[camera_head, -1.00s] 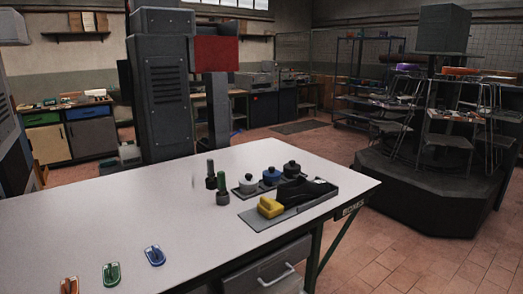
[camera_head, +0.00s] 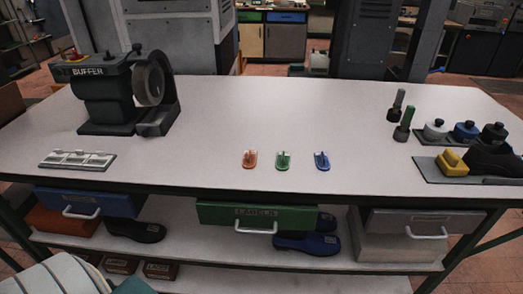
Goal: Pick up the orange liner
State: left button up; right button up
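The orange liner (camera_head: 250,159) lies flat on the white table (camera_head: 280,115), near the front edge at the middle. It is small, with a rounded front and a raised tab on top. A similar green liner (camera_head: 283,161) and a blue liner (camera_head: 321,161) lie in a row to its right, apart from one another. Nothing touches or covers the orange liner. Neither of my grippers shows in the head view.
A grey buffer machine (camera_head: 112,95) and a tray with several slots (camera_head: 77,160) stand at left. At right are two dark upright tools (camera_head: 404,123), bottles (camera_head: 466,131), a yellow block (camera_head: 453,162) and a black shoe (camera_head: 492,159). Drawers (camera_head: 258,216) hang below. The table's middle is clear.

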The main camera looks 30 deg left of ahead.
aim_at(250, 162)
jog(key=u, duration=1.15)
jog(key=z, duration=1.65)
jog(key=u, duration=1.65)
